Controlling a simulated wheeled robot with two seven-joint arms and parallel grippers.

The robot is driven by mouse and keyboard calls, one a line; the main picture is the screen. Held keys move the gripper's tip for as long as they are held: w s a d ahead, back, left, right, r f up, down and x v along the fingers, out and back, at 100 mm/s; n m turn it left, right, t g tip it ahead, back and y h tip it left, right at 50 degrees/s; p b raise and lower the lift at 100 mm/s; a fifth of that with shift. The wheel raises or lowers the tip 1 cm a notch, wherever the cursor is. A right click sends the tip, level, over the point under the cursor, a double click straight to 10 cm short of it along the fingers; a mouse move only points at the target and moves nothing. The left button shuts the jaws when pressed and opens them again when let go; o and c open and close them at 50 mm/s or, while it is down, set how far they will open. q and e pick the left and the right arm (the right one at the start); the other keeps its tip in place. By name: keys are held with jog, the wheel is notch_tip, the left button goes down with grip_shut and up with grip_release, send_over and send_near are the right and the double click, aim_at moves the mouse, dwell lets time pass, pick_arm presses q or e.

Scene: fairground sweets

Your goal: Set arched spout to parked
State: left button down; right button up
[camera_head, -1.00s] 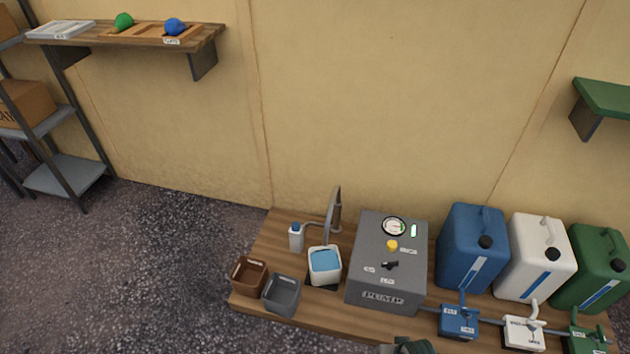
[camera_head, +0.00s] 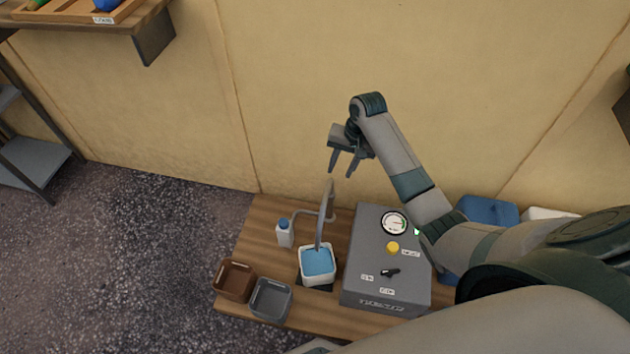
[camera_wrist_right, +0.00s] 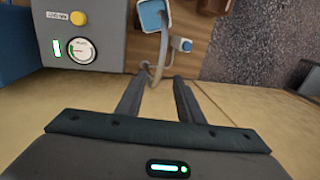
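The grey arched spout (camera_head: 327,205) rises from the wooden bench, and its end reaches down over a white container of blue liquid (camera_head: 318,262). My right gripper (camera_head: 344,172) is above the top of the spout, fingers pointing down, open and apart from it in the head view. In the right wrist view the spout (camera_wrist_right: 154,70) shows beyond the open fingers (camera_wrist_right: 161,82), with nothing held between them. The grey pump box (camera_head: 385,295) stands right of the spout. My left gripper is not in view.
A small white bottle with a blue cap (camera_head: 285,236) stands left of the spout. A brown bin (camera_head: 234,281) and a grey bin (camera_head: 270,300) sit at the bench's left front. Blue and white canisters are partly hidden behind my right arm.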

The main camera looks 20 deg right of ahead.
aim_at(326, 196)
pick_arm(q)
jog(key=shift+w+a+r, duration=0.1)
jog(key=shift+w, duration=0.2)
pick_arm(e)
jog(key=shift+w+r, duration=0.4)
jog(key=shift+r, duration=0.15)
